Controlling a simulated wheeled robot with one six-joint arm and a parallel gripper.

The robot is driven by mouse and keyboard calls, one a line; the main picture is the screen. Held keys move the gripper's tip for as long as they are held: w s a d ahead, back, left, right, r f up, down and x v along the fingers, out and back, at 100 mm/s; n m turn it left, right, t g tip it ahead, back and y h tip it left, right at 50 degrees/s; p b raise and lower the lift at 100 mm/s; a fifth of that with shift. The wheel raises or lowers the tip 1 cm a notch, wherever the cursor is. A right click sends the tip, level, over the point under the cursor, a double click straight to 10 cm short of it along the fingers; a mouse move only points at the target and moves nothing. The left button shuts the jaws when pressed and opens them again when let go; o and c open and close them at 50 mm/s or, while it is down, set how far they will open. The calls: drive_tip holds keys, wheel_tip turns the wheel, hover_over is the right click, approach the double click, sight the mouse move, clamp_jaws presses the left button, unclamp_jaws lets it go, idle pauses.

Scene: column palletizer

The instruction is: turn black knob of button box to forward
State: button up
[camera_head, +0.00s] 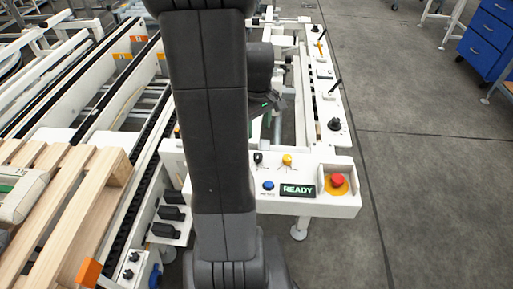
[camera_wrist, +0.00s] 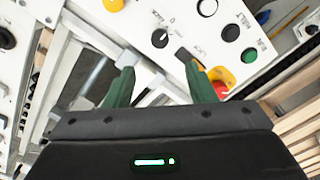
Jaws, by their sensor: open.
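In the wrist view, a white button box (camera_wrist: 187,21) carries a black knob (camera_wrist: 160,38) with printed marks around it. In the head view my gripper (camera_head: 262,106) is mostly hidden by my arm.
The head view shows a white console (camera_head: 310,207) with a READY display (camera_head: 297,190), blue button (camera_head: 268,185), yellow knob (camera_head: 287,160) and red stop (camera_head: 337,181). A wooden pallet (camera_head: 60,215) lies at left. Blue drawers (camera_head: 487,42) stand far right. Floor at right is clear.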

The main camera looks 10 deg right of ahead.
sight(258, 155)
wheel_tip(258, 155, down, 12)
drive_tip(key=shift+b, duration=0.3)
drive_tip(key=shift+c, duration=0.4)
drive_tip(key=c, duration=0.9)
drive_tip(key=shift+m, duration=0.3)
drive_tip(key=m+b, duration=0.1)
drive_tip(key=m, duration=0.2)
drive_tip(key=shift+m, duration=0.3)
drive_tip(key=shift+m+b, duration=0.45)
drive_tip(key=shift+m, duration=1.85)
